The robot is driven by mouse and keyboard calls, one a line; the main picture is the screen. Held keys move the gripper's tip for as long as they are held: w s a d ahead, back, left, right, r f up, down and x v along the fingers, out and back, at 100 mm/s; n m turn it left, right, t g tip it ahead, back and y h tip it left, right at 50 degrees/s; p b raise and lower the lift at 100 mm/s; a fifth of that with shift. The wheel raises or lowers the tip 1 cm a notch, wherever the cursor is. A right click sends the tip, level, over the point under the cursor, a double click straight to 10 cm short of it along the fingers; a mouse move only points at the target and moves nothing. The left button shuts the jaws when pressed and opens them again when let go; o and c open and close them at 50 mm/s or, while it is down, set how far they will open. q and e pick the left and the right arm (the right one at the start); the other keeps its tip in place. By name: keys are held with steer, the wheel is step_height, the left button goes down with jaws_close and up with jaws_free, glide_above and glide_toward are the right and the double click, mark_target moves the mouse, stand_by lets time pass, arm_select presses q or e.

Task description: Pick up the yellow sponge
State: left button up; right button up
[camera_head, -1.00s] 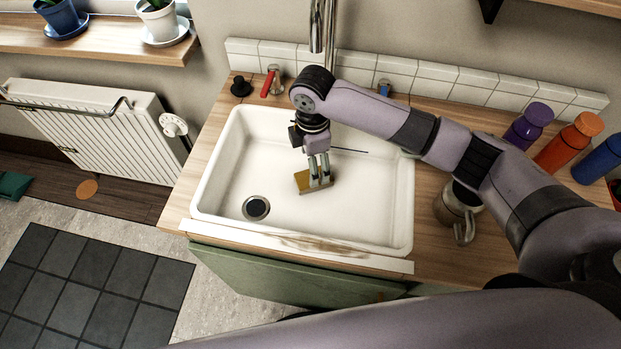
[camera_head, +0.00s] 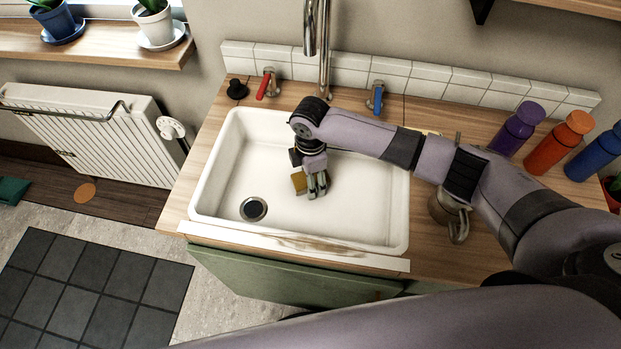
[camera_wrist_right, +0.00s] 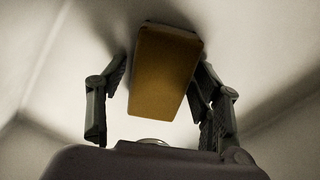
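The yellow sponge (camera_head: 299,183) is in the white sink basin (camera_head: 354,219), right of and above the drain in the head view. My right gripper (camera_head: 317,193) is low in the basin, and its fingers hide part of the sponge. In the right wrist view the sponge (camera_wrist_right: 164,72) lies lengthwise between the two fingers of the right gripper (camera_wrist_right: 160,75). A narrow gap shows between the left finger and the sponge; the right finger is close against or touching its other side. The gripper looks open around it. My left gripper is not in view.
A tall faucet (camera_head: 325,45), a red tap handle (camera_head: 264,85) and a blue one (camera_head: 375,98) stand behind the basin. A metal mug (camera_head: 447,208) and purple, orange and blue bottles stand right of it. The basin's left part is clear.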

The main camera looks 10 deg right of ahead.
steer(key=c, duration=1.1)
steer(key=shift+o, duration=0.2)
steer(key=shift+r, duration=0.15)
steer(key=shift+r+p, duration=0.45)
steer(key=shift+p, duration=0.3)
steer(key=s+a+p, duration=0.1)
steer(key=s+p, duration=0.1)
steer(key=s+a+p, duration=0.1)
steer(key=s+p, duration=0.1)
steer(key=s, duration=0.1)
steer(key=s+a+p, duration=0.1)
steer(key=s+p, duration=0.1)
steer(key=p, duration=0.1)
steer(key=shift+s+a+r, duration=0.1)
steer(key=shift+s+r, duration=0.15)
steer(key=shift+r, duration=0.15)
step_height(320, 180, up, 13)
steer(key=p, duration=1.3)
steer(key=shift+p, duration=0.35)
steer(key=shift+w, duration=0.1)
